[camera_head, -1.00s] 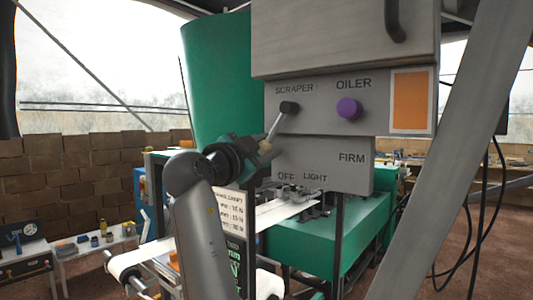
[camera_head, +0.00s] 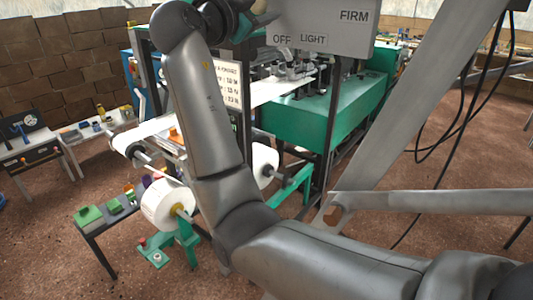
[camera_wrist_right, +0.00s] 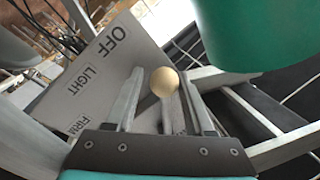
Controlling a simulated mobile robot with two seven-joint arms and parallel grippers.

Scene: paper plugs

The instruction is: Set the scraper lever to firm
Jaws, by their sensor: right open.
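The scraper lever has a cream ball knob (camera_wrist_right: 164,81) and a grey stem. In the right wrist view the knob is between the two fingers of my right gripper (camera_wrist_right: 160,73), which are apart; I cannot tell whether they touch it. The grey label plate (camera_wrist_right: 98,68) beside them reads OFF, LIGHT and FIRM. In the head view the label plate (camera_head: 335,22) is at the top, with FIRM at its right and OFF at its left. My right gripper (camera_head: 258,12) is cut by the top edge, left of OFF. The lever's pivot is out of frame. My left gripper is not in view.
A green machine (camera_head: 325,115) stands below the plate. A white paper roll (camera_head: 168,203) is at lower left, by a small table (camera_head: 100,226). A slanted grey beam (camera_head: 420,95) is at right. A green drum (camera_wrist_right: 255,30) is close to the gripper.

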